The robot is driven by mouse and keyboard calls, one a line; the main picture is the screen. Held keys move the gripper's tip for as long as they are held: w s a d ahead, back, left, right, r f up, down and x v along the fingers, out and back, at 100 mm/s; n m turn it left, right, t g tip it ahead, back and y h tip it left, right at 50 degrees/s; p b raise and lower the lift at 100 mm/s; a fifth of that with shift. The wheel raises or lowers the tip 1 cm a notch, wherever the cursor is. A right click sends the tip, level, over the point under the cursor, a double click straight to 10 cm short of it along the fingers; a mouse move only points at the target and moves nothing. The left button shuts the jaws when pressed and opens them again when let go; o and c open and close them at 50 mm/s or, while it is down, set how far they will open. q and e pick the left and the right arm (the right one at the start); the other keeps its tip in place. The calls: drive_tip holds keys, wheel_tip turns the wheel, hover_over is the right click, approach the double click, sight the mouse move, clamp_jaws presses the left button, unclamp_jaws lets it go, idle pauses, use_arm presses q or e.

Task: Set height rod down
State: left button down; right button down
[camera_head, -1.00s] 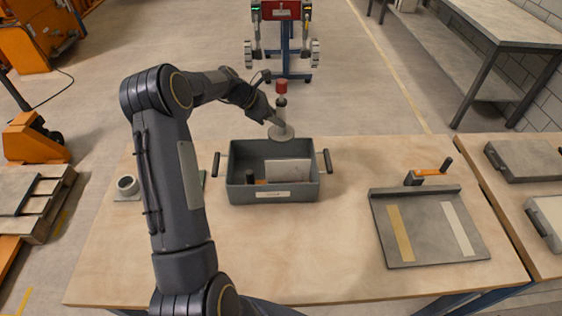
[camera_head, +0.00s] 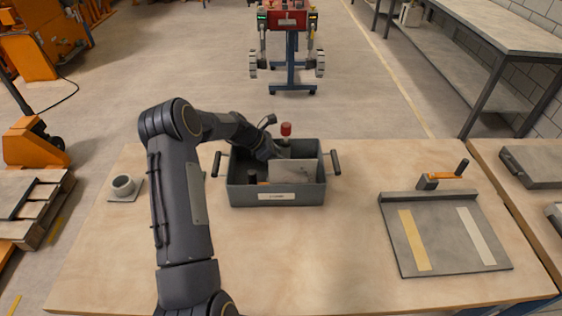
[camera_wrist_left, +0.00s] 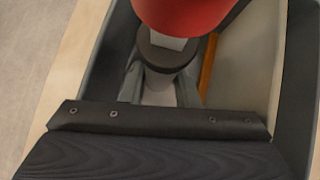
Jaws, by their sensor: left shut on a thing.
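The height rod (camera_head: 286,130) shows its red top just above the far side of the grey bin. Its lower part is hidden behind my gripper and the light board in the bin. My left gripper (camera_head: 279,150) is shut on the rod, inside the far part of the bin's opening. In the left wrist view the rod's red cap (camera_wrist_left: 180,14) and dark collar (camera_wrist_left: 166,52) stand between my fingers. I cannot tell whether the rod's base touches the bin floor. My right gripper is not in view.
The grey bin (camera_head: 310,197) with two side handles stands on the wooden table and holds a light board (camera_head: 293,173) and a dark knob (camera_head: 252,177). The table's middle front is clear.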

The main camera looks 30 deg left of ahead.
use_arm(q)
drive_tip(key=shift+f, duration=0.1)
drive_tip(key=c, duration=1.1)
unclamp_jaws()
